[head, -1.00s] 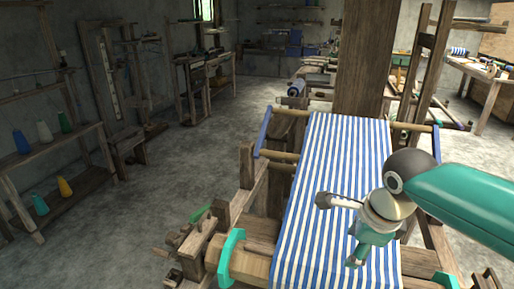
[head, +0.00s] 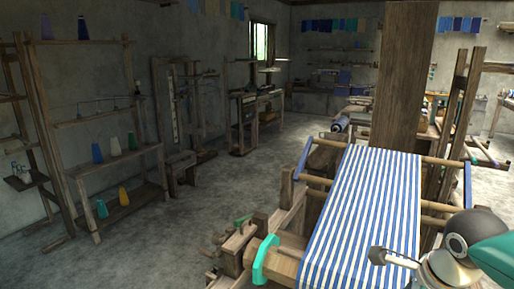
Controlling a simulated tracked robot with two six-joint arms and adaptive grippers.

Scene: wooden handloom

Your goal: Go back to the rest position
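The wooden handloom (head: 287,262) stands at the lower right of the head view, with blue-and-white striped cloth (head: 370,205) stretched over it. My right arm comes in from the lower right corner. A slim grey part at its end, seemingly my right gripper (head: 390,257), shows in front of the lower part of the cloth. I cannot tell whether it is open or shut, and no held thing shows. The lower part of this arm end is cut off by the frame. My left gripper is not in view.
A teal bracket (head: 265,258) sits at the loom's front left corner. A wooden shelf (head: 118,167) with several coloured cones stands at the left wall. A wide wooden post (head: 404,75) rises behind the cloth. The grey floor (head: 190,215) left of the loom is clear.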

